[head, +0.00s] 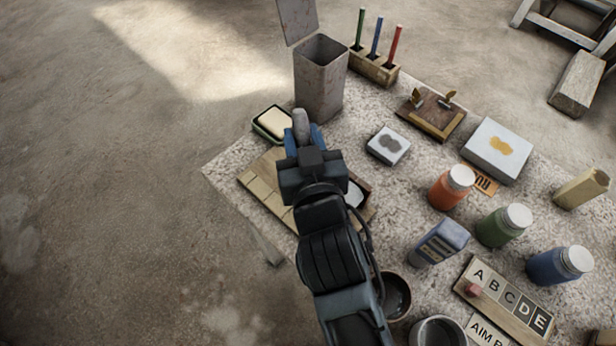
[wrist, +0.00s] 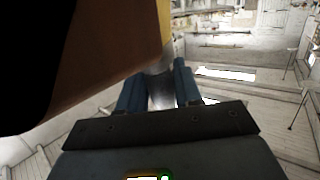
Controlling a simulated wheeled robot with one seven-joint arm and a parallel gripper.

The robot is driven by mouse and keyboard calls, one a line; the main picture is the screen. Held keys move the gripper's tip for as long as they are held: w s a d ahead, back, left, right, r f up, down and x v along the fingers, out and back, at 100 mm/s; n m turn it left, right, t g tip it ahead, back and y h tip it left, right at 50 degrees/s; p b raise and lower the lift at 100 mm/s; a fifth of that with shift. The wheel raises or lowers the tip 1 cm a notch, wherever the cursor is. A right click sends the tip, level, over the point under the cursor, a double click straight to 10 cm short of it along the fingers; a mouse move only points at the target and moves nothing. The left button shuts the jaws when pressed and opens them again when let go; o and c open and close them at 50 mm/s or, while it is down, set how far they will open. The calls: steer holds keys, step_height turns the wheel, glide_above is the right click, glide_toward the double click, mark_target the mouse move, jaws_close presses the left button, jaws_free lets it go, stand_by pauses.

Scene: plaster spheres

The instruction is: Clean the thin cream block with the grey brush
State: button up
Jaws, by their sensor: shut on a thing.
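My gripper (head: 303,136) is shut on a grey, rounded thing, the grey brush (head: 300,121), which sticks up between its blue fingers. In the wrist view the fingers (wrist: 160,88) close on a grey shape (wrist: 161,92); its far end is hard to make out. A small pale block (head: 377,147) with a dark grey smudge lies on the table to the right of my gripper, apart from it. A larger whitish block (head: 485,163) with a yellow stain lies farther right. I cannot tell surely which is the thin cream block.
A green dish with a cream pad (head: 273,122) and a grey open bin (head: 318,85) stand near my gripper. A wooden board (head: 262,178) lies partly under my arm. Paint jars (head: 452,188), a blue-grey carton (head: 440,242) and a pen rack (head: 375,68) crowd the table.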

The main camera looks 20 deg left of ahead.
steer(key=shift+s+a+f+b, duration=0.15)
steer(key=shift+s+b, duration=0.25)
steer(key=shift+s, duration=0.7)
steer(key=shift+a, duration=0.15)
steer(key=shift+w, duration=0.1)
